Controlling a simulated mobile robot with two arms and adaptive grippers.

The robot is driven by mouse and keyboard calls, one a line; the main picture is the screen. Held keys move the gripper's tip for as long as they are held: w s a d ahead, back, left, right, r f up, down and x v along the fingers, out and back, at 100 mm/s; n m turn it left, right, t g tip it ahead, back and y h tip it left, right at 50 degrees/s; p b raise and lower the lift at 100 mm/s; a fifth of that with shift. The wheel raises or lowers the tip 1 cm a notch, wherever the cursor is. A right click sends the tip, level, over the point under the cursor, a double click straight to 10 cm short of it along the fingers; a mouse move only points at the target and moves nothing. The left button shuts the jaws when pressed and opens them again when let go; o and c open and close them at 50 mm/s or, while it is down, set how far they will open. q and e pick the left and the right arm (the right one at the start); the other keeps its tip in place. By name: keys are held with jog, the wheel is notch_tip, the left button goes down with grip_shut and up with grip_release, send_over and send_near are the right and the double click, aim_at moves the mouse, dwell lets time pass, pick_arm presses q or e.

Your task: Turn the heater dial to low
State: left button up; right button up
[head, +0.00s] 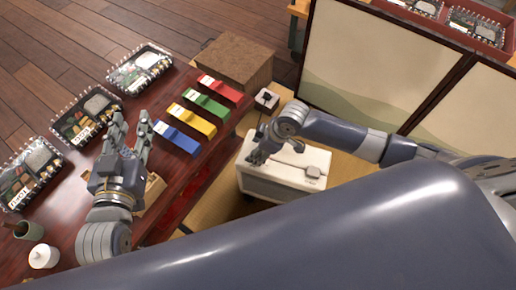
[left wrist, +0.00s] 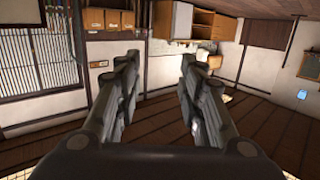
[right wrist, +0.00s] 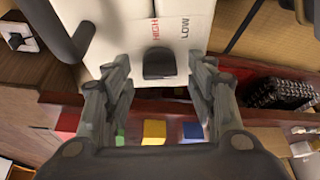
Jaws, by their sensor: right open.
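The white heater (head: 262,183) stands to the right of the dark red table in the head view. In the right wrist view, its white face (right wrist: 120,50) bears a red HIGH label and a dark LOW label. The dark dial (right wrist: 159,64) sits just below these labels; its setting is not clear. My right gripper (right wrist: 158,75) is open, with its fingers on either side of the dial and no clear contact. It shows over the heater's left end in the head view (head: 256,156). My left gripper (head: 132,122) is open and empty above the table.
Blue, yellow, green and red boxes (head: 192,118) lie on the table (head: 70,185). A white socket block (head: 267,99) lies beyond the heater, and a folding screen (head: 365,60) stands behind.

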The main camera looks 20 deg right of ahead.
jog(key=c, duration=1.1)
